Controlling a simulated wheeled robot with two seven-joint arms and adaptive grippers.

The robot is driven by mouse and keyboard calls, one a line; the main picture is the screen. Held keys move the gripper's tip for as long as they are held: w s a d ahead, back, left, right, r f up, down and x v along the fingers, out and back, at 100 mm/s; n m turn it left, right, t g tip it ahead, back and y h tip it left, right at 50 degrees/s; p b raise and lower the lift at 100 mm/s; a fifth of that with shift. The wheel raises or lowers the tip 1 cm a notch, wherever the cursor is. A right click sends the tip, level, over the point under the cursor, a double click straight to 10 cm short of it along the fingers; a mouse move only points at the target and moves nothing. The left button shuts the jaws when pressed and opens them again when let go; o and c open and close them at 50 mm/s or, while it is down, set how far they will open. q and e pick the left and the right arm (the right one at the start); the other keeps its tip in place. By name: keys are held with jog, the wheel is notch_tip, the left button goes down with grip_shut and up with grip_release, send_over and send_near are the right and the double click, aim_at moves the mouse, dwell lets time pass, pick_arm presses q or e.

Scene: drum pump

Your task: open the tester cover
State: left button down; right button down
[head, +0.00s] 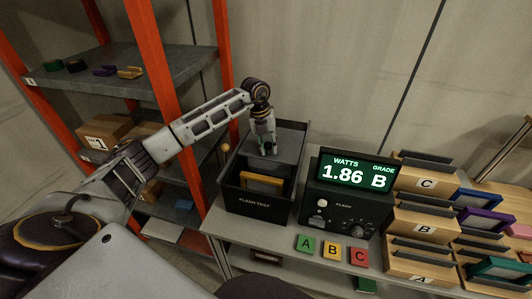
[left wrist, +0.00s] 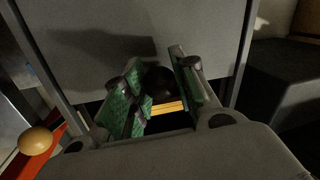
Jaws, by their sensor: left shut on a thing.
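The tester is a black box (head: 257,205) marked FLASH TEST on the bench. Its grey cover (head: 289,142) is over the back part, and the front part is uncovered. A yellow-orange framed piece (head: 262,180) shows inside. My left gripper (head: 267,149) comes down onto the cover. In the left wrist view, its green-padded fingers (left wrist: 160,92) are shut around a dark round knob (left wrist: 158,80) against the grey cover (left wrist: 140,35). The fingers hide part of the knob. My right gripper is not in view.
A display unit (head: 343,196) reading 1.86 watts, grade B, stands right of the tester. Green, yellow and red pads (head: 331,252) lie before it. Lettered bins (head: 423,229) stand at right, and an orange-post shelf (head: 160,75) at left. A tan ball (left wrist: 36,139) is beside the tester.

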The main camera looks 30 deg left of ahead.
pick_arm(q)
jog(key=shift+w+a, duration=0.2)
jog(key=shift+w, duration=0.55)
jog(key=c, duration=1.1)
grip_release()
jog(key=shift+r, duration=0.1)
notch_tip(320, 180, up, 7)
jog(key=a, duration=0.1)
jog(key=shift+s+a, duration=0.15)
jog(key=shift+s, duration=0.2)
